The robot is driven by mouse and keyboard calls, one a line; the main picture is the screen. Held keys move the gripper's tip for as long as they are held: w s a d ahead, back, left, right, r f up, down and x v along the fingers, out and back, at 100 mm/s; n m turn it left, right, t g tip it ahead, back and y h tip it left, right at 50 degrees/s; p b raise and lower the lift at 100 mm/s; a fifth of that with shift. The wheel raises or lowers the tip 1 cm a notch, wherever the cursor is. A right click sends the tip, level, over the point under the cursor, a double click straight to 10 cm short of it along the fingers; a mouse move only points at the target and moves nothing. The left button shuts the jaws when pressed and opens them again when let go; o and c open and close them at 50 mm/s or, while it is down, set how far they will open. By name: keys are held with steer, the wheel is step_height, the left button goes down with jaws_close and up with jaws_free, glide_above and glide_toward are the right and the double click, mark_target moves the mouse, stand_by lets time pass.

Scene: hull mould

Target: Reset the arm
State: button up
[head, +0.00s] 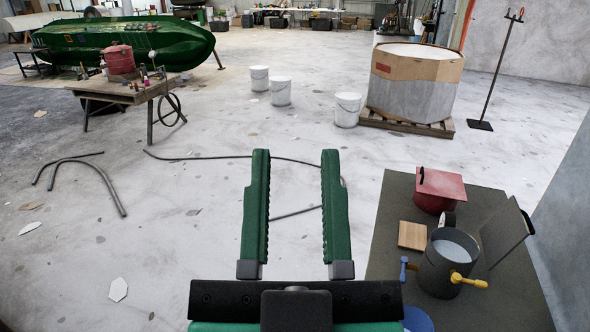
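My gripper (296,205) shows at the bottom centre of the head view. Its two green, ridged fingers point forward and are spread apart. Only bare floor and part of a thin dark hose (298,212) on the floor show between them, so it is empty. The fingers touch nothing that I can see. The rest of my arm is hidden below the picture edge.
A dark table (390,205) stands close on the right with a red pot (440,190), a wooden block (412,235) and a grey pot (440,275). A workbench (125,90) and green hull (120,42) are at left.

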step_height(320, 180, up, 39)
steer(key=p, duration=3.9)
steer(key=shift+a+r+y, duration=0.2)
steer(key=shift+a+y, duration=0.1)
steer(key=shift+y, duration=0.1)
